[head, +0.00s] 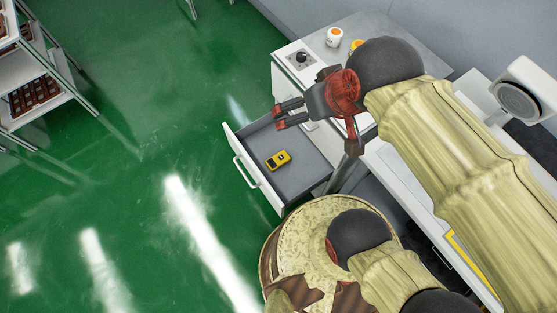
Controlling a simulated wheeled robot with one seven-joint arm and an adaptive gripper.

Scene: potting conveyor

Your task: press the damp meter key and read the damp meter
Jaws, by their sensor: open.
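The damp meter (278,160) is a small yellow handheld device with a dark display. It lies in the open drawer (304,186), near the drawer's front. Its key and any reading are too small to make out. My gripper (290,113) is above the drawer's back-left part, with its two dark, red-marked fingers apart and nothing between them. It is apart from the meter, which lies below and a little left of it in the picture.
The drawer is pulled out of a white cabinet with a dark knob (302,57). A shelf rack (62,73) stands far left. The green floor (150,150) between is clear.

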